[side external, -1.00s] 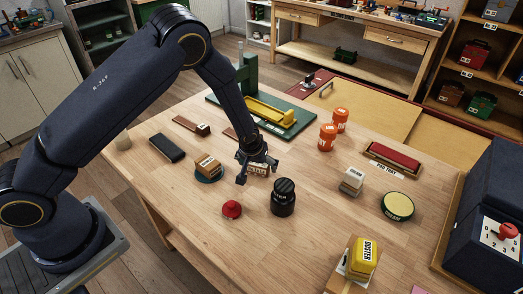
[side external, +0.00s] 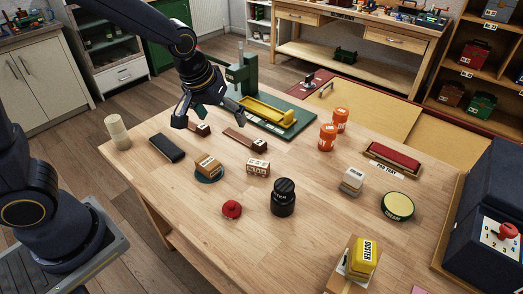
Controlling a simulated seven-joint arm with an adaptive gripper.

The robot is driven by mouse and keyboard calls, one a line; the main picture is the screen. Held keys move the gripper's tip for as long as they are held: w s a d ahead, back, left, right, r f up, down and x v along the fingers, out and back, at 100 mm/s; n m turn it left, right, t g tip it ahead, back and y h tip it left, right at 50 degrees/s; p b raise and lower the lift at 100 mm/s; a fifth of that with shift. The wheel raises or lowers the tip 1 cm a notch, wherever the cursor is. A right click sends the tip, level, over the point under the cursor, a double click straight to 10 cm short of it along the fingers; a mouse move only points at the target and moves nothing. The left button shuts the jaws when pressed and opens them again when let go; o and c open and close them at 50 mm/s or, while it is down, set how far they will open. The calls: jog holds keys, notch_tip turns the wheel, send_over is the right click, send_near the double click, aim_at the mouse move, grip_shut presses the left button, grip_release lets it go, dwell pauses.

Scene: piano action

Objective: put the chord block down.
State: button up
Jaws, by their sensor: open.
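A small light-wood block with dark marks on its side, which I take for the chord block (side external: 258,167), rests on the tabletop near the middle. Its lettering is too small to read. My gripper (side external: 203,119) is open and empty, up and to the left of this block and clear of it. It hangs above the far left part of the table, close to a dark wooden bar (side external: 198,129).
A labelled block on a blue disc (side external: 208,178) stands left of the chord block. A black jar (side external: 283,198) and red knob (side external: 231,209) are in front. A second wooden bar (side external: 245,139) and a green press with yellow lever (side external: 267,112) lie behind.

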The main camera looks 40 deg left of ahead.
jog(key=s+a+r+m, duration=0.1)
jog(key=s+r, duration=0.3)
jog(key=s, duration=0.4)
jog(key=s+a+r+m+t, duration=0.1)
jog(key=s+r+m, duration=0.1)
jog(key=s+r, duration=0.3)
jog(key=s, duration=0.4)
jog(key=shift+s+a+r+m, duration=0.2)
jog(key=shift+a+r+m, duration=0.1)
jog(key=shift+a, duration=0.1)
